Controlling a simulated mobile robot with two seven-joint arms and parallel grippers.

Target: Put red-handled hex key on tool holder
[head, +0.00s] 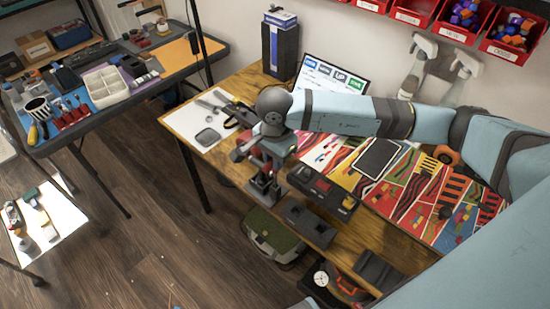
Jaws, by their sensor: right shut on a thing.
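My right gripper (265,190) hangs down over the front edge of the wooden workbench, left of the middle. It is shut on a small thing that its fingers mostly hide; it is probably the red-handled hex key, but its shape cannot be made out. A dark holder (322,188) with red and yellow-orange parts lies just right of the gripper. A dark grey block with a recess (308,222) sits at the bench front below it. I cannot tell for sure which of these is the tool holder. My left gripper is not in view.
The wooden bench (225,146) carries a colourful mat (425,195) with a dark tablet (377,158), and a screen (332,77) stands behind. Red bins (460,20) hang on the wall. A second table (160,82) with tools and trays stands left. Open floor lies between.

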